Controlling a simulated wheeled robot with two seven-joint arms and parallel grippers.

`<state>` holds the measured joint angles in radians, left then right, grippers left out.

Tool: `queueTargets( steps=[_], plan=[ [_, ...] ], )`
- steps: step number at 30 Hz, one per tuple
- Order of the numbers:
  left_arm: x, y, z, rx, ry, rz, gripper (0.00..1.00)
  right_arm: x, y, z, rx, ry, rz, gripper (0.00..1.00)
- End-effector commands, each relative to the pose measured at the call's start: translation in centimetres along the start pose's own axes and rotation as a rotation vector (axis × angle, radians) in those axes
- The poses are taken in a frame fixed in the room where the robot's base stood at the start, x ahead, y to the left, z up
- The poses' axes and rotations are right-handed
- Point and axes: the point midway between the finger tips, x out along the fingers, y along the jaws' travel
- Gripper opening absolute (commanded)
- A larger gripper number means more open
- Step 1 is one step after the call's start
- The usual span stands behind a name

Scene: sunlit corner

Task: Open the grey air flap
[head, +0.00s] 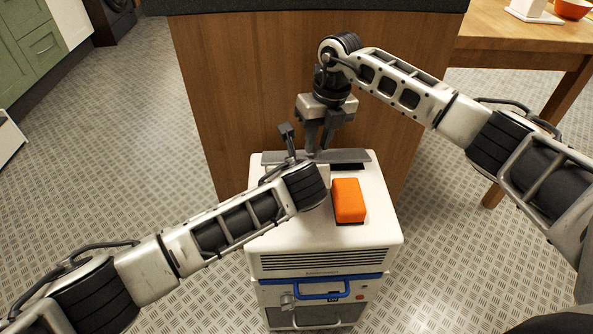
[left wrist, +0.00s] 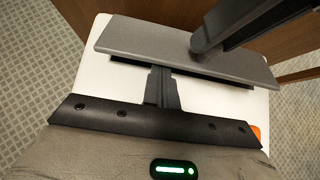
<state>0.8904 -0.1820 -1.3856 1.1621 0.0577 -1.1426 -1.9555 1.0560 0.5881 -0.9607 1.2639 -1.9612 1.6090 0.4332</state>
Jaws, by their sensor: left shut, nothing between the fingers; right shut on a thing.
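The grey air flap (head: 345,156) is a long, narrow plate at the back of the white machine's top. A dark slot shows along its near side, and the flap also fills the upper part of the left wrist view (left wrist: 180,50). My right gripper (head: 318,152) points down and is shut on the flap near its middle; its dark finger (left wrist: 207,45) meets the plate in the left wrist view. My left gripper (left wrist: 160,88) is shut and empty, close to the flap's near edge.
The white machine (head: 370,240) has an orange block (head: 348,199) on its top and a blue handle (head: 318,290) on its front. A wooden cabinet (head: 230,100) stands close behind it. A wooden table (head: 520,38) is at the right. Patterned floor is clear at the left.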

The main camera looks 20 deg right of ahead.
Motion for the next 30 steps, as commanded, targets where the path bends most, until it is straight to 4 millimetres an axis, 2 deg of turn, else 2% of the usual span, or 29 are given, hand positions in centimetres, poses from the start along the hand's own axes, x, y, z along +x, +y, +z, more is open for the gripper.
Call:
queueTargets(
  steps=[5,10,16,17,19,30],
  plan=[
    [-0.1,0.0,0.1,0.0,-0.001,0.0,0.0,0.0,-0.1,0.0,0.002,0.001,-0.003,0.0],
    [-0.5,0.0,1.4,-0.001,-0.004,0.0,0.0,0.0,-0.1,0.0,0.002,0.001,-0.003,0.0],
    [-0.6,0.0,1.9,-0.001,-0.012,-0.001,0.0,0.1,-0.1,-0.1,0.002,0.002,-0.003,0.0],
    [-0.6,-0.1,1.9,-0.001,-0.013,-0.002,0.0,0.1,-0.1,-0.1,0.002,0.002,-0.004,0.26],
    [-0.7,-0.1,1.9,-0.001,-0.012,-0.002,0.0,0.1,-0.1,-0.1,0.002,0.003,-0.003,0.44],
    [-0.6,-0.1,1.5,-0.001,-0.005,-0.002,0.0,0.1,0.0,-0.1,0.0,0.002,0.0,0.44]
  ],
)
